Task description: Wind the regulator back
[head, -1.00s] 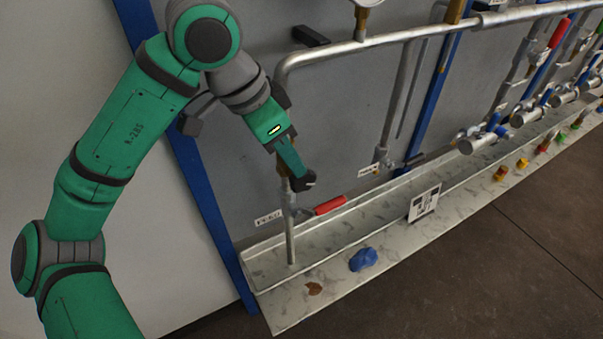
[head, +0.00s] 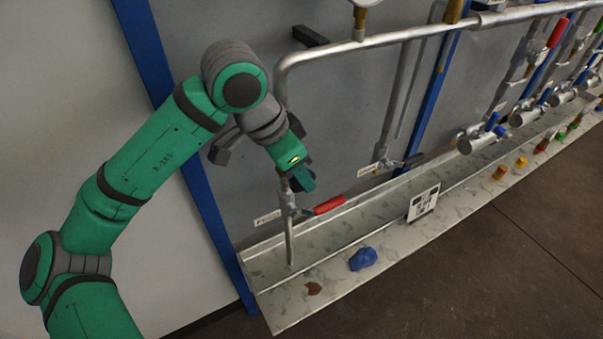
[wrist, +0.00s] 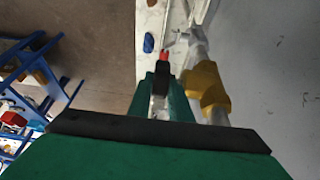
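My gripper (head: 303,180) is beside the vertical pipe at the left end of the pipework, above the trough. In the wrist view its green fingers come together at dark fingertips (wrist: 162,72), with nothing seen held. A brass-yellow fitting (wrist: 206,88), which may be the regulator, is on the pipe just right of the fingers and looks apart from them. In the head view my gripper and wrist mostly hide this part of the pipe. A red-handled lever (head: 329,205) is below and to the right of my gripper; its red end (wrist: 164,56) shows beyond the fingertips.
A pale trough (head: 330,248) runs along the wall below the pipes. A blue lump (head: 362,258) and a sign (head: 424,203) are on its front ledge. A blue upright (head: 215,225) is left of the pipe. More valves (head: 478,143) stand at the right.

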